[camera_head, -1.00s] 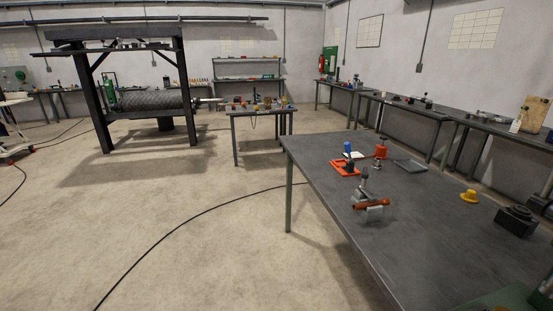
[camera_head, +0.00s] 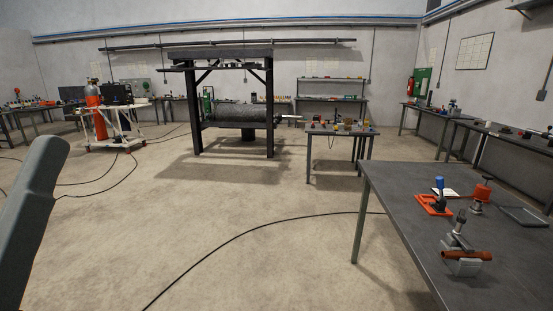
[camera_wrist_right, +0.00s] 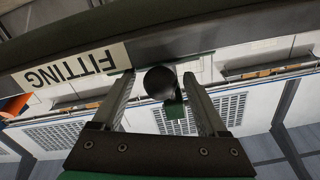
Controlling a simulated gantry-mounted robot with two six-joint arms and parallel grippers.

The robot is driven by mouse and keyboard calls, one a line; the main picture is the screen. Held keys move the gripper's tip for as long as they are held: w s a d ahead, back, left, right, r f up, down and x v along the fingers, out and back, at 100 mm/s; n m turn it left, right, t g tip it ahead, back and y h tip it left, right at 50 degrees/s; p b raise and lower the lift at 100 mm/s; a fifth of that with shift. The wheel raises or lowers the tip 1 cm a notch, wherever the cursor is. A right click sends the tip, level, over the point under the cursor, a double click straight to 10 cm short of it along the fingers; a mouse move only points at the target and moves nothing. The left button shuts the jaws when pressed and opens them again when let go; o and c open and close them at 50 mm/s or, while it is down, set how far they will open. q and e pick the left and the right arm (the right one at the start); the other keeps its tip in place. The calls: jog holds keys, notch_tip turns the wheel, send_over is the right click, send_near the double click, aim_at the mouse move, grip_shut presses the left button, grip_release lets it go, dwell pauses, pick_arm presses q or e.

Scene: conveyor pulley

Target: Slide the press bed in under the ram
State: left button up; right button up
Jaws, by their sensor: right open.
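In the head view a tall black frame (camera_head: 268,100) with a crossbeam stands on the floor at the back. A dark roller (camera_head: 232,114) lies across it at mid height. This may be the press; I cannot clearly make out its bed or ram. In the right wrist view my right gripper (camera_wrist_right: 160,76) is open, with one finger on each side of a dark round knob (camera_wrist_right: 160,84). Contact with the knob is not clear. A dark edge with an upside-down FITTING label (camera_wrist_right: 70,68) runs above the fingers. My left gripper is not in view.
A near bench (camera_head: 400,205) at right bears an orange plate (camera_head: 433,206) and a clamp-like tool (camera_head: 463,262). A small table (camera_head: 340,131) stands right of the frame. A white cart (camera_head: 115,143) stands left. Open floor, crossed by cables (camera_head: 250,236), lies between.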

jog(key=a, duration=0.7)
jog(key=shift+w, duration=0.4)
